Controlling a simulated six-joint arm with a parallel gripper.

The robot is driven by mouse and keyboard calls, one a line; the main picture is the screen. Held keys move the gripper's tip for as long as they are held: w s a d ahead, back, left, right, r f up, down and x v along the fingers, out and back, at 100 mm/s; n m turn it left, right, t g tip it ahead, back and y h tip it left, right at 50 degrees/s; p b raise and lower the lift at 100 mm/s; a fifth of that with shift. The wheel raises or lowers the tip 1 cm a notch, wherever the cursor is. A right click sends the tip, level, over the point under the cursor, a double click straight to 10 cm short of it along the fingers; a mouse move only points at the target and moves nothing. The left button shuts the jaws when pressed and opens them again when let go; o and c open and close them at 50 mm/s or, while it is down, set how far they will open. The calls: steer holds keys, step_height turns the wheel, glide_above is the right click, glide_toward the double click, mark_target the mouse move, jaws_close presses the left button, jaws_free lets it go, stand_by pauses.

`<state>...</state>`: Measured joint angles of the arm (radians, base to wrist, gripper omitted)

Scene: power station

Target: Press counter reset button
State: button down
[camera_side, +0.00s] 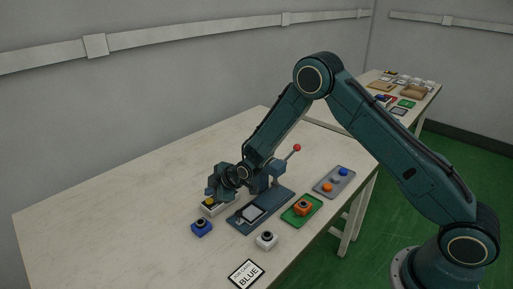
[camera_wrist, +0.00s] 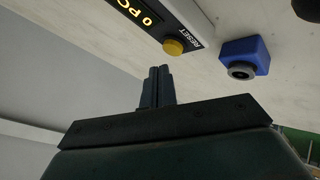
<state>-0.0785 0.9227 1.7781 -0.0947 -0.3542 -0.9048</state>
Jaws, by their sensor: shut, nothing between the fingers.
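The counter (camera_wrist: 165,15) is a pale box with a dark display reading "0 PC" in the part that shows. Its round yellow reset button (camera_wrist: 174,47) sits beside the word RESET. In the side view the counter (camera_side: 222,208) stands on the table, partly hidden by my gripper, with a bit of yellow showing beneath. My gripper (camera_wrist: 158,70) is shut and empty. In the wrist view its fingertips appear just below and left of the button, with a visible gap in the picture. In the side view my gripper (camera_side: 211,193) is over the counter's button end.
A blue block (camera_wrist: 245,57) with a dark round top stands near the counter.

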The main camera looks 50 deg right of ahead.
steer(key=shift+r, duration=2.3)
steer(key=shift+r, duration=0.1)
steer(key=s+d+r+m+g+h, duration=0.1)
steer(key=s+d+r+m, duration=0.15)
steer(key=s+r, duration=0.75)
steer(key=s+d+r+m+g, duration=0.1)
steer(key=s+d+r+m, duration=0.15)
steer(key=s+r, duration=0.65)
steer(key=s+d+r+m, duration=0.1)
steer(key=s+r+m, duration=0.2)
steer(key=s, duration=0.9)
steer(key=s+d+r+m+g+h, duration=0.1)
steer(key=s+r+m, duration=0.1)
steer(key=s, duration=1)
steer(key=shift+r+m, duration=0.4)
steer(key=shift+m, duration=0.3)
steer(key=shift+d, duration=0.1)
